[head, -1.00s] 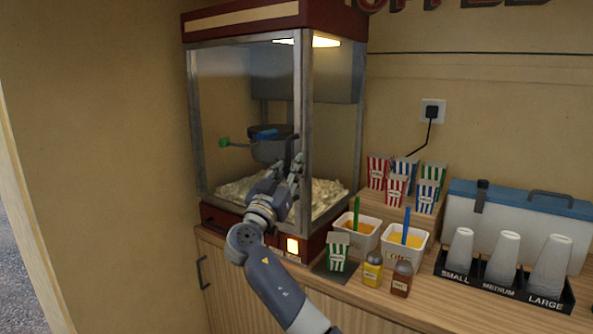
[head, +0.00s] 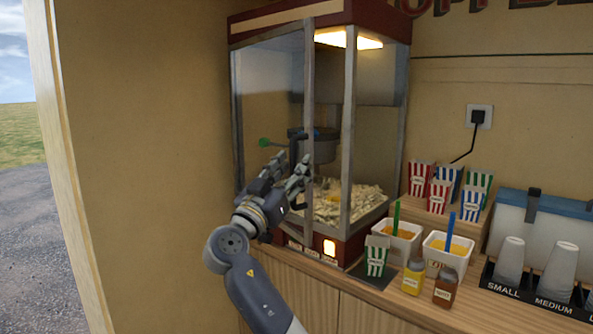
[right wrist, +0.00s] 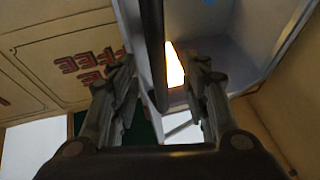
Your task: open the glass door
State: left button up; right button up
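The glass door (head: 270,100) is the left front panel of the popcorn machine (head: 376,120). It stands ajar: its metal right edge (head: 308,85) is apart from the machine's corner post (head: 347,130), and a gap shows the inside. My right gripper (head: 284,168) is in front of the door's lower right part and hides some of it. In the right wrist view the right gripper's fingers (right wrist: 163,95) are spread, with a dark upright bar (right wrist: 153,45) between them, seemingly apart from both. I cannot tell whether this bar is the door's edge or its handle. My left gripper is not in view.
Inside are a kettle (head: 318,145) and popcorn (head: 335,203). On the counter at right stand a green striped box (head: 376,258), tubs (head: 396,242), shakers (head: 413,277) and cups (head: 510,262). A plain wall (head: 155,150) is at left.

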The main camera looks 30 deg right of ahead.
jog(key=shift+w, duration=0.1)
jog(key=shift+f, duration=0.1)
jog(key=shift+a+f, duration=0.1)
jog(key=shift+a, duration=0.05)
jog(key=v, duration=1.1)
jog(key=shift+s+a, duration=0.2)
jog(key=shift+s, duration=0.2)
